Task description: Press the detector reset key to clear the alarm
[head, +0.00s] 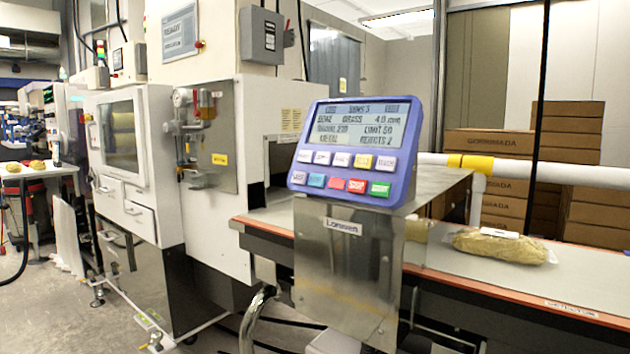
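The blue-framed control panel (345,152) stands on a steel post box in the middle of the head view, tilted back and facing me. Its grey screen (352,129) shows several lines of text, among them what looks like "LIMIT 50" and "REJECTS 2". Under it are two rows of keys. The upper row is white with one yellow key (363,162). The lower row has a white key (299,177), a blue key (316,181), two red keys (346,185) and a green key (380,189). The key labels are too blurred to tell which is reset. Neither gripper shows.
A conveyor belt (460,261) with an orange edge runs behind the panel to the right. A clear bag of yellowish product (500,246) lies on it. A white cabinet machine (135,165) stands left. Cartons (565,150) are stacked behind the belt. Some floor is clear at lower left.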

